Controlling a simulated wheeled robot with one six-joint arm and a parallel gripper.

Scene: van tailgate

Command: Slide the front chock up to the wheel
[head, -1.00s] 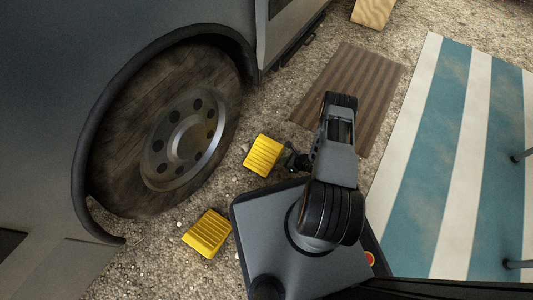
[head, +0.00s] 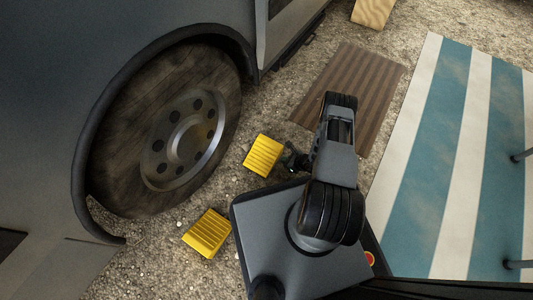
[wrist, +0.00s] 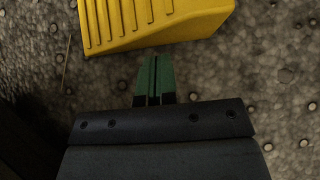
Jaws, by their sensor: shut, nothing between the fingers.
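Two yellow ribbed chocks lie on the gravel by the van's wheel (head: 187,137). The upper chock (head: 263,157) is right of the tyre with a strip of gravel between them. The other chock (head: 206,234) lies lower, below the tyre and beside my base. My gripper (head: 291,159) is low, just right of the upper chock. In the wrist view, the green fingers (wrist: 154,66) are together and empty, pointing at the near edge of a yellow chock (wrist: 150,24). The fingertips are very close to it; I cannot tell whether they touch.
A brown striped mat (head: 350,90) lies behind my arm. A blue and white striped mat (head: 450,160) is on the right, with dark legs on it. A wooden block (head: 373,12) sits at the top. Open gravel lies between the tyre and the chocks.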

